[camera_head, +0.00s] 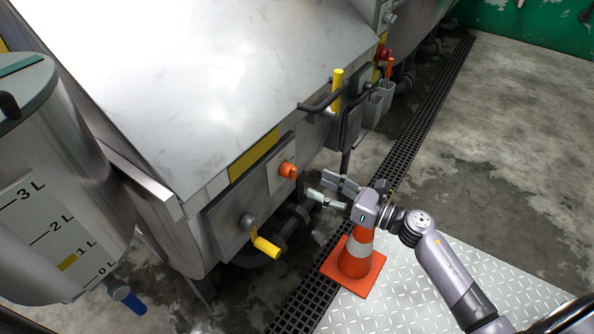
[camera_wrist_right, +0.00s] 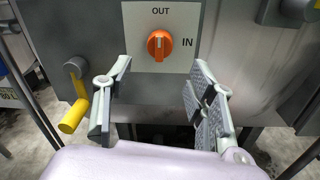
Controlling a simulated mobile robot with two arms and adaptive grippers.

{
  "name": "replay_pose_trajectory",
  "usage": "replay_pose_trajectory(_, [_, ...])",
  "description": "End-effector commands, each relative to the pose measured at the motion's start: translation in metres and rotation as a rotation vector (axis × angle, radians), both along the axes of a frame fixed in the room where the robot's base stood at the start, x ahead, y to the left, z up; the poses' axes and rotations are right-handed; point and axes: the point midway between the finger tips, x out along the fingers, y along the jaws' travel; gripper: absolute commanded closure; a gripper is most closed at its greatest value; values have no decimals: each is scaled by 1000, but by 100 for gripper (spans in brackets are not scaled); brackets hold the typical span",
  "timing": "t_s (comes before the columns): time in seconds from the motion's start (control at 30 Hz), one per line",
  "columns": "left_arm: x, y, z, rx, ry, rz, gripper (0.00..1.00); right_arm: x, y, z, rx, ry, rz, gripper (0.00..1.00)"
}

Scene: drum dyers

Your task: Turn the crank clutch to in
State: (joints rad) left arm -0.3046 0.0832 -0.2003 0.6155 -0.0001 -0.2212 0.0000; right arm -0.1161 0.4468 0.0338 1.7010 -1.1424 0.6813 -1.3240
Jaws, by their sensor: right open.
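The crank clutch is an orange rotary knob (camera_head: 288,171) on a pale plate on the side of the steel machine. In the right wrist view the knob (camera_wrist_right: 160,44) has OUT printed above it and IN to its right. Its grip ridge stands upright, toward OUT. My right gripper (camera_head: 318,183) is open and empty, just right of the knob in the head view. In the wrist view its two fingers (camera_wrist_right: 163,68) spread to either side below the knob, apart from it. My left gripper is not in view.
A yellow-handled crank (camera_head: 265,246) is on the panel left of the knob. A black bar (camera_head: 322,102) and a yellow lever (camera_head: 337,88) stick out farther along the machine. An orange cone (camera_head: 355,262) stands under my right gripper. A measuring tank (camera_head: 60,190) stands at left.

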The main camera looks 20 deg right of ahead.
Motion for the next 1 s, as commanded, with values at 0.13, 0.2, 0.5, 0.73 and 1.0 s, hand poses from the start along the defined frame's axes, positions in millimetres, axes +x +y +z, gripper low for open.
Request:
replay_pose_trajectory(0.13, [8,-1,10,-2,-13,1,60,26,21,3,4,0,-1,48])
replay_pose_trajectory(0.2, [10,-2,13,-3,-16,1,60,35,30,3,4,0,-1,48])
replay_pose_trajectory(0.5, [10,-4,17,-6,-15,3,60,57,49,0,2,1,0,48])
replay_pose_trajectory(0.73, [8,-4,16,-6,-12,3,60,59,50,-1,1,2,0,48])
replay_pose_trajectory(1.0, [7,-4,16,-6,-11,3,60,58,50,-1,2,1,0,62])
